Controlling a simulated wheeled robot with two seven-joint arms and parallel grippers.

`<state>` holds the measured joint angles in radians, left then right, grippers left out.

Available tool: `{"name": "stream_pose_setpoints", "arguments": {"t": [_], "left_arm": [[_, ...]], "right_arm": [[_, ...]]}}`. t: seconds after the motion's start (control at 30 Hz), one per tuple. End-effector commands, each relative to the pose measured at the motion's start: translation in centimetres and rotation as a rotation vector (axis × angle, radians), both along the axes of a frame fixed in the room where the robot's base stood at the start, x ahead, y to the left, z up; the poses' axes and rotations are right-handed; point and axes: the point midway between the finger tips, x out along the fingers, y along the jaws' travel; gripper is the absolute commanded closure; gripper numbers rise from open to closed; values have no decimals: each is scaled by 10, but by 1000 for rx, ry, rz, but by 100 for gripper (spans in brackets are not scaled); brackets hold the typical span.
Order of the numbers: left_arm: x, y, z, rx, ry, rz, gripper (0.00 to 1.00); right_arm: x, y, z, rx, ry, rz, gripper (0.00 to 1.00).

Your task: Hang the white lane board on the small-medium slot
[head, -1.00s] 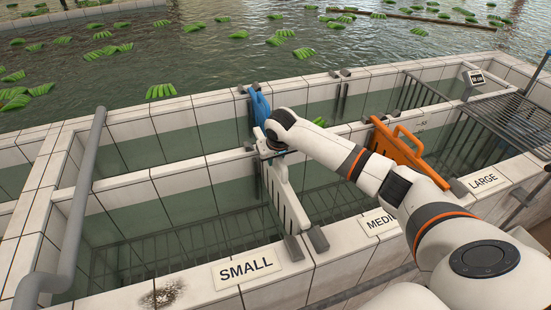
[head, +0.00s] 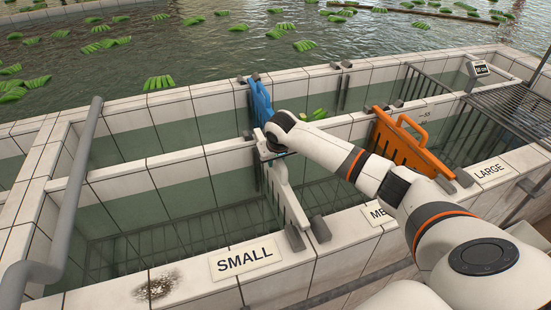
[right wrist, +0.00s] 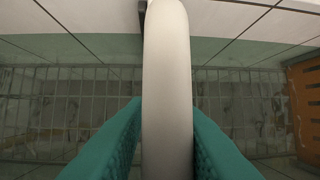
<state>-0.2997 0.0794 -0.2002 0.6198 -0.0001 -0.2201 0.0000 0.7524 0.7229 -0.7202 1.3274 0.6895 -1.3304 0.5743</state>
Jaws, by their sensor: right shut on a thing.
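The white lane board (head: 289,203) is slatted and hangs roughly upright over the water, crossing the basin from the middle wall toward the front wall. My right gripper (head: 270,152) is shut on its upper end; in the right wrist view its teal fingers (right wrist: 165,145) lie on both sides of the white handle (right wrist: 167,70). The small-medium slot shows as two grey brackets on the front wall, left (head: 295,238) and right (head: 321,229). The board's near end is between or just above them; full seating cannot be told. The far brackets are hidden by my gripper. My left gripper is out of view.
A blue board (head: 261,101) stands beyond the middle wall. An orange board (head: 405,142) hangs to the right, between MEDIUM and LARGE. The SMALL sign (head: 245,260) is on the front wall. A grey pipe (head: 76,195) runs along the left.

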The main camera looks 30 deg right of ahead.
Motion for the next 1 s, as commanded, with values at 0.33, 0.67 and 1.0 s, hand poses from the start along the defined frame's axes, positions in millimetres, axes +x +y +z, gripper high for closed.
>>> {"name": "stream_pose_setpoints", "arguments": {"t": [0.33,0.67,1.0], "left_arm": [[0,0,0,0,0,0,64],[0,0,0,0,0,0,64],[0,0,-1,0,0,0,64]], "right_arm": [[1,0,1,0,-2,1,100],[1,0,-4,1,-2,1,100],[1,0,-6,1,-2,1,52]]}}
